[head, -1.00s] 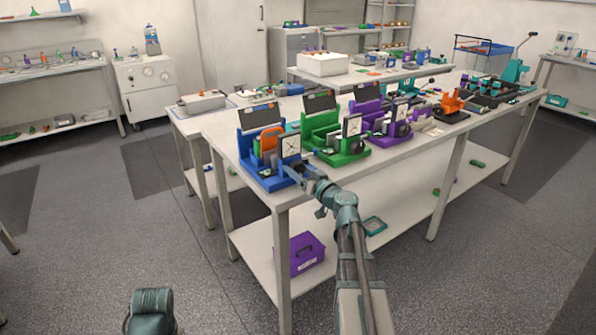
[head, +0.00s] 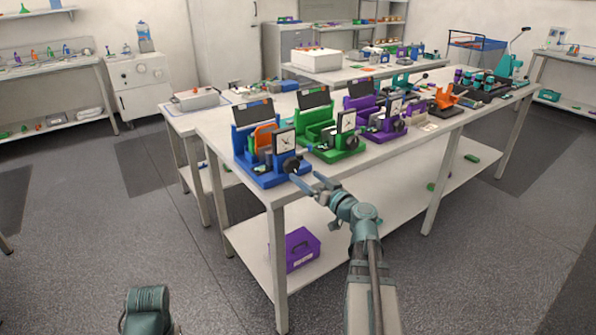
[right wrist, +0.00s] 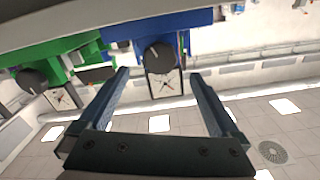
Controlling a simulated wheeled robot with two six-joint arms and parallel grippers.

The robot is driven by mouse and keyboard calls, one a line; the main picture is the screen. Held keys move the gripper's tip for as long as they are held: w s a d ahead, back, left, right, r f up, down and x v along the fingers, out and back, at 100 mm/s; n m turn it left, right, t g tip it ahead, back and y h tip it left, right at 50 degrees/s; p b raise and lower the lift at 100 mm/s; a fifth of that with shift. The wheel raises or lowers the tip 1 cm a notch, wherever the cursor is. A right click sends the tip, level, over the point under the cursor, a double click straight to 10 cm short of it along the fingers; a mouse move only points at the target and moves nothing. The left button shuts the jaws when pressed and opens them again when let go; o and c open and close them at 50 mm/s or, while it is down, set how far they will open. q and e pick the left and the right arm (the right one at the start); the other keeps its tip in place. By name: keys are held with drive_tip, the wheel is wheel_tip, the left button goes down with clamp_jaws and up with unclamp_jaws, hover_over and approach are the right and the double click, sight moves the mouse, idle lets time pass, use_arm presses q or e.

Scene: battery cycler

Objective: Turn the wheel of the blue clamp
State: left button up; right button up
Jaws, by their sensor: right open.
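The blue clamp (head: 268,181) stands at the near left corner of the long table, with an orange block in it and a square dial on its front. Its dark round wheel (head: 292,165) sits beside the dial, facing the right gripper. My right gripper (head: 304,179) is open and empty, a short way in front of the wheel and apart from it. In the right wrist view, which looks upside down, the wheel (right wrist: 157,54) and the dial of the blue clamp (right wrist: 165,21) show beyond and between the two spread fingers (right wrist: 160,73). My left gripper is out of view.
A green clamp (head: 345,155) stands close beside the blue one, then a purple clamp (head: 384,135) and an orange device (head: 445,97) along the table (head: 420,150). A purple box (head: 302,254) lies on the lower shelf. The floor in front is free.

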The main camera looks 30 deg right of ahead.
drive_tip(key=s, duration=0.5)
drive_tip(key=shift+s+d, duration=0.25)
drive_tip(key=shift+s, duration=0.05)
idle(0.6)
drive_tip(key=a+f+n+g+y, duration=0.3)
drive_tip(key=a+f+g, duration=0.25)
drive_tip(key=a, duration=0.85)
drive_tip(key=a+f+n+g+y, duration=0.25)
drive_tip(key=a+f+g, duration=0.35)
drive_tip(key=a, duration=0.7)
drive_tip(key=s+a+f+g+h, duration=0.7)
drive_tip(key=s+a+f, duration=0.4)
drive_tip(key=s, duration=0.3)
wheel_tip(320, 180, up, 16)
drive_tip(key=p, duration=1.5)
drive_tip(key=shift+s+h, duration=0.25)
drive_tip(key=shift+h, duration=0.2)
drive_tip(key=shift+a, duration=0.1)
